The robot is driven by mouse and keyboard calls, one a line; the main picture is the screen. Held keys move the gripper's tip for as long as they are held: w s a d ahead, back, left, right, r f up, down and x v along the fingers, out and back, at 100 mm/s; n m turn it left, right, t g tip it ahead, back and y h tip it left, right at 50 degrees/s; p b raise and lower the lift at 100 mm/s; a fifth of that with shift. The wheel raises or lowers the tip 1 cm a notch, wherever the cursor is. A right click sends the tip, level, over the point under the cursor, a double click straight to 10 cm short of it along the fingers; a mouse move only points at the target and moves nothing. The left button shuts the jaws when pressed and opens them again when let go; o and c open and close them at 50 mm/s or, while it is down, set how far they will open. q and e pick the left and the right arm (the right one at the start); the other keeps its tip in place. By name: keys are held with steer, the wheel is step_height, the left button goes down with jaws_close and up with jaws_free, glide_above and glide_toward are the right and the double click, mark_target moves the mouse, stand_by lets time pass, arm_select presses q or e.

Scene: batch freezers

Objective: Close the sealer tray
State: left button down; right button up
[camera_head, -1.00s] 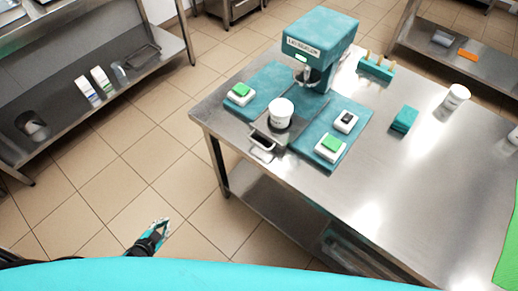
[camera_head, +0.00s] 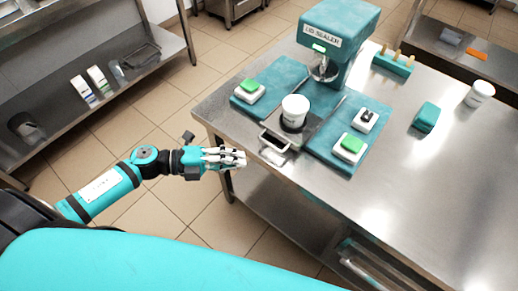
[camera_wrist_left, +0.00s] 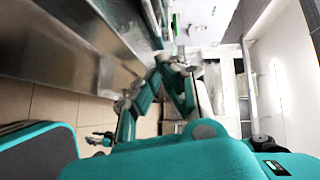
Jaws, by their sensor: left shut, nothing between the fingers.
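The teal lid sealer (camera_head: 338,28) stands on the steel table. Its tray (camera_head: 298,139) sticks out at the front, with a metal handle (camera_head: 274,148) at the near end and a white cup (camera_head: 294,110) standing on it. My left gripper (camera_head: 241,158) is shut and empty, its fingers pointing right. In the head view it appears just left of the handle, by the table's near left edge, apart from the handle. In the left wrist view the handle cannot be made out clearly. My right gripper is not in view.
Green-topped white boxes (camera_head: 249,91) (camera_head: 350,147) flank the tray. A small white box with a dark top (camera_head: 366,119), a teal block (camera_head: 426,117) and a white jar (camera_head: 479,94) stand to the right. The table's near right surface is clear.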

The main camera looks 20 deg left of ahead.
mark_target(271, 130)
arm_select(q)
steer(key=w+d, duration=0.2)
steer(key=w+d+f, duration=0.1)
steer(key=w+d, duration=0.1)
steer(key=shift+p, duration=0.4)
steer(key=shift+w+f, duration=0.1)
steer(key=shift+w, duration=0.25)
steer(key=shift+w+d+f, duration=0.1)
steer(key=shift+w+d, duration=0.05)
steer(key=shift+w, duration=0.1)
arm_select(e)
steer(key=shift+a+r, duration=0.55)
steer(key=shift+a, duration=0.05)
arm_select(q)
steer(key=w+d, duration=0.1)
steer(key=w, duration=0.2)
steer(key=w+d+b, duration=0.1)
steer(key=w, duration=0.1)
steer(key=w+d+b, duration=0.1)
steer(key=w, duration=0.2)
steer(key=shift+w, duration=0.3)
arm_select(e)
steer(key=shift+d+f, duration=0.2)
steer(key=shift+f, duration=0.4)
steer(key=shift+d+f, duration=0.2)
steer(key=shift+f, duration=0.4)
